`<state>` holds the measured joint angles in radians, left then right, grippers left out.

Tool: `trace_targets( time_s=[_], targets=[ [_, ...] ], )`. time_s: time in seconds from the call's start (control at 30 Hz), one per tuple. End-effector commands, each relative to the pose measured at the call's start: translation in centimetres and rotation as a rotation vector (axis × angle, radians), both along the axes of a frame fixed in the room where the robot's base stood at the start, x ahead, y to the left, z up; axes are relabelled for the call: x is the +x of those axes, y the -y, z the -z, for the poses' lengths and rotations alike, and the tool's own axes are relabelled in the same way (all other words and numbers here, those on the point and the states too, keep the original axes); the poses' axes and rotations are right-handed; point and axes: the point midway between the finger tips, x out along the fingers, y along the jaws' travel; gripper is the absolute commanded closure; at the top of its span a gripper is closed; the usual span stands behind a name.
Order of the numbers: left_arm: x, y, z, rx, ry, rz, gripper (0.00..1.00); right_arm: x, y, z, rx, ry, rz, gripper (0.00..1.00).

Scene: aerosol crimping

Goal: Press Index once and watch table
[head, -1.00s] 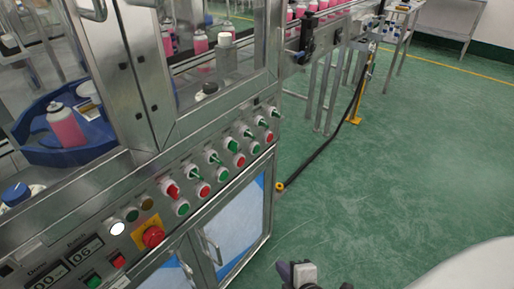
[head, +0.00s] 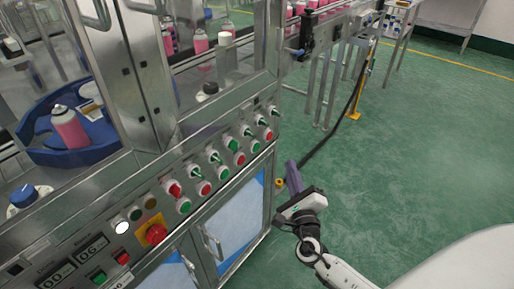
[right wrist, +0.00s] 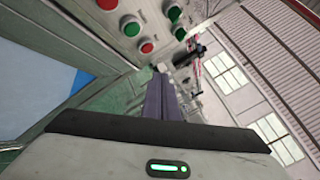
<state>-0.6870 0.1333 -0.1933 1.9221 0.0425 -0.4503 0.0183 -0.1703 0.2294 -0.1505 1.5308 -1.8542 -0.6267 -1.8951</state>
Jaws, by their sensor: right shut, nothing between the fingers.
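The crimping machine's control panel (head: 140,222) runs along the front of the steel cabinet in the head view. It carries rows of green and red buttons and switches, a red mushroom button (head: 156,234) on yellow, and small displays (head: 90,248). Button labels are too small to read. The blue round table (head: 40,150) behind the glass holds a pink bottle (head: 69,127). My right gripper (head: 291,172) is shut and empty, in front of the cabinet's right end, apart from the panel. In the right wrist view its fingers (right wrist: 161,98) point toward the panel's buttons (right wrist: 131,27).
A conveyor with pink bottles (head: 300,8) runs off at the back right. A black cable and a yellow post foot (head: 354,115) stand on the green floor. Cabinet doors with handles (head: 212,245) lie below the panel. The floor at right (head: 430,130) is clear.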

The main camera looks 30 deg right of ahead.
Motion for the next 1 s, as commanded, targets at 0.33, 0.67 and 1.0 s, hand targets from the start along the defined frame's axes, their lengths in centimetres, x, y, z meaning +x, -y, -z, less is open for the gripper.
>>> trace_targets(
  time_s=[0.33,0.67,1.0],
  targets=[
    [0.2,0.4,0.2,-0.004,0.007,0.006,0.47,2.6,-1.1,0.1,0.006,0.003,0.001,1.00],
    [0.2,0.7,0.9,-0.003,0.006,0.014,0.47,6.7,-2.8,0.1,0.006,0.002,0.000,1.00],
    [0.3,0.7,1.0,-0.002,0.007,0.016,0.47,8.1,-3.4,0.1,0.004,0.000,0.000,1.00]
  ],
)
